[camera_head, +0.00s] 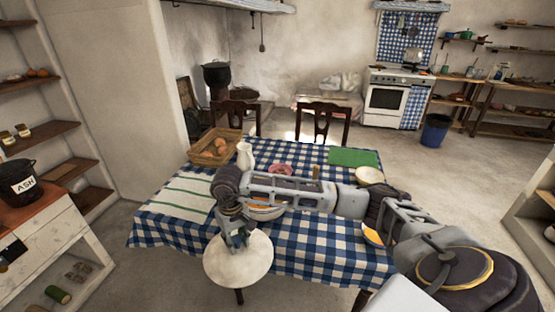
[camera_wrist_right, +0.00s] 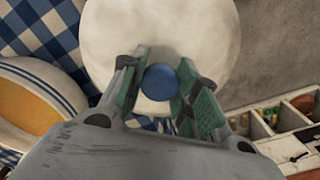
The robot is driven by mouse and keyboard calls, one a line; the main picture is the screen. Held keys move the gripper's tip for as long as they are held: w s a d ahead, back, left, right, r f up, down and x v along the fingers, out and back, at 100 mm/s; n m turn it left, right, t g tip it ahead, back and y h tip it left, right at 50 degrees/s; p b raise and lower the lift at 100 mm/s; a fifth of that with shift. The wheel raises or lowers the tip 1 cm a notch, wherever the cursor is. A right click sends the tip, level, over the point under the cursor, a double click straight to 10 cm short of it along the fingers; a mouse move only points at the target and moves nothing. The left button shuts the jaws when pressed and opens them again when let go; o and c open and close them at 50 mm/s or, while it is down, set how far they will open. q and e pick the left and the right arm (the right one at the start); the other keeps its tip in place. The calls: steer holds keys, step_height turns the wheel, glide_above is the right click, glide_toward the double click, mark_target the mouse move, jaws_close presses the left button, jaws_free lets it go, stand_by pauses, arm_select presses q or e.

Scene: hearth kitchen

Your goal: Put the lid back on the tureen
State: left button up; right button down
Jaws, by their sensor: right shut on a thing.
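The lid (camera_head: 238,262) is a round white disc with a blue knob (camera_wrist_right: 160,83). My right gripper (camera_head: 237,232) is shut on the knob, which shows between its green-padded fingers in the right wrist view (camera_wrist_right: 160,85). The lid hangs off the near edge of the checked table, seemingly level. The tureen (camera_head: 265,214) is a white bowl on the table, partly hidden behind my right arm, with orange contents. A white bowl with blue bands and orange contents, seemingly the tureen, shows left of the lid in the right wrist view (camera_wrist_right: 62,88). My left gripper is not in view.
The blue-checked table (camera_head: 310,250) also bears a bread basket (camera_head: 203,152), a white jug (camera_head: 245,157), a striped cloth (camera_head: 180,197), a green mat (camera_head: 353,157), a pale bowl (camera_head: 369,175) and an orange-filled bowl (camera_head: 372,236). Two chairs stand behind.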

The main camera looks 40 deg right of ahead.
steer(key=shift+s+d, duration=0.15)
steer(key=shift+d, duration=0.3)
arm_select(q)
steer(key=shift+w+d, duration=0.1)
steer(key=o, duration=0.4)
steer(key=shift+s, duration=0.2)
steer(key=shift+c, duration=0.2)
arm_select(e)
steer(key=shift+r, duration=0.1)
steer(key=r+p, duration=0.2)
steer(key=shift+s+d+p, duration=0.2)
steer(key=shift+d+p, duration=0.1)
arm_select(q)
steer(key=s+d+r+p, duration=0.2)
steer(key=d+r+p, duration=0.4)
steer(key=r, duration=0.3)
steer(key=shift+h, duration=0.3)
arm_select(e)
steer(key=w+d+r+m, duration=0.4)
steer(key=d+r+m, duration=0.6)
steer(key=m, duration=0.8)
steer(key=shift+w+d+r, duration=0.35)
steer(key=shift+d+r, duration=0.05)
steer(key=shift+d, duration=0.5)
